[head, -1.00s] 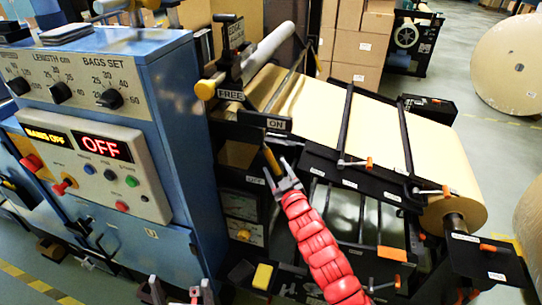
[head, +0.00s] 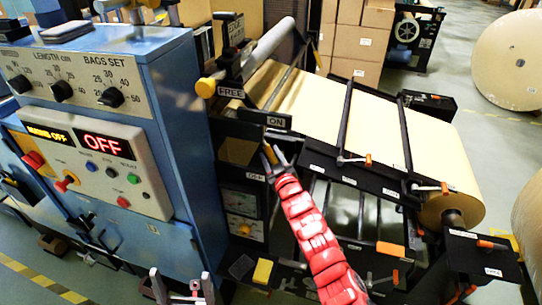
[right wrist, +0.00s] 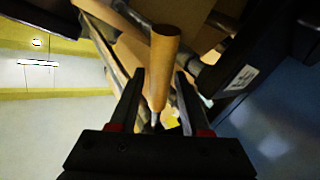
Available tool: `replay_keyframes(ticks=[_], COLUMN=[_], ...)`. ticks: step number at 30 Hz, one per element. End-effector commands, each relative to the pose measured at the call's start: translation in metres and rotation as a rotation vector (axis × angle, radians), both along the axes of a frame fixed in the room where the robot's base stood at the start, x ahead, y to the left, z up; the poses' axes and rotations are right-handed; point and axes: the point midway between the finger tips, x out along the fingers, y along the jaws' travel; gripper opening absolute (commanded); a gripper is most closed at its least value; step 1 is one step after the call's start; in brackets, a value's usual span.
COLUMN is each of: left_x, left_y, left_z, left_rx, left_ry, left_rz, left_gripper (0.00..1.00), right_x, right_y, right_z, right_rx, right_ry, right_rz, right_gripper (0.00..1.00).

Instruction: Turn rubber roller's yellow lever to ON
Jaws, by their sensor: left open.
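The rubber roller's yellow lever (head: 269,153) shows as a short orange-yellow handle between the ON plate (head: 276,121) above and the OFF plate (head: 255,177) below. In the right wrist view the handle (right wrist: 163,65) stands between my fingers with gaps on both sides. My right gripper (head: 277,163), on the red arm, is open at the lever; its fingers partly hide the handle's lower end in the head view. It also shows in the right wrist view (right wrist: 160,100). My left gripper (head: 182,284) is open and empty at the bottom, away from the lever.
A blue control cabinet (head: 180,130) with an OFF display (head: 104,145) stands left of the lever. A FREE plate (head: 231,93) and yellow knob (head: 205,88) sit above. The kraft paper web (head: 375,125) and black frame bars are to the right.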

Motion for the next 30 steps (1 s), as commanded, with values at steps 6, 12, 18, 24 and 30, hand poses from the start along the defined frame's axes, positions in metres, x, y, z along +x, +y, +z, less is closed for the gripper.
replay_keyframes(ticks=[6,12,18,24,30], left_x=[0.0000,0.0000,-0.0001,0.0000,0.0000], left_y=[0.0000,0.0000,0.0000,0.0000,0.0000], left_z=[0.0000,0.0000,0.0000,0.0000,0.0000], left_rx=[0.000,0.000,0.000,0.000,0.000], left_ry=[0.000,0.000,0.000,0.000,0.000], left_rz=[0.000,0.000,0.000,0.000,0.000], left_gripper=[1.00,1.00,1.00,1.00,1.00], right_x=[0.0000,0.0000,-0.0001,-0.0001,-0.0001], right_y=[-0.0002,-0.0002,-0.0001,-0.0001,-0.0002], right_z=[0.0000,-0.0002,-0.0002,-0.0002,-0.0004], right_rx=[0.000,0.000,0.000,0.000,0.000], right_ry=[0.000,0.001,0.001,0.001,0.001], right_rz=[0.000,0.000,0.000,0.000,0.000], right_gripper=[0.05,0.00,0.00,0.00,0.00])
